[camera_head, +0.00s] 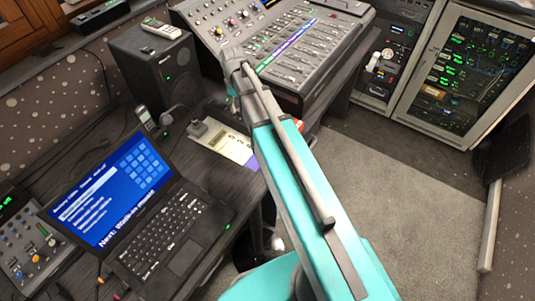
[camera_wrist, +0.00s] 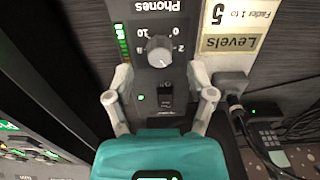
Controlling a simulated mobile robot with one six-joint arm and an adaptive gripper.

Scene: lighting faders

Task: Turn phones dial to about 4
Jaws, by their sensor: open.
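The phones dial (camera_wrist: 159,50), a round grey knob, stands on a dark panel in the wrist view. The upside-down word "Phones" is beside it at the top, with scale numbers around it. A light mark shows near the knob's lower edge, but I cannot read the exact setting. My gripper (camera_wrist: 160,88) is open and empty, with one pale finger to each side below the dial, apart from it. A small black switch (camera_wrist: 165,95) lies between the fingers.
In the head view a fader desk (camera_head: 300,50) is behind my arm, and a laptop (camera_head: 130,210) and a speaker (camera_head: 155,70) are left. Carpet at right is clear.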

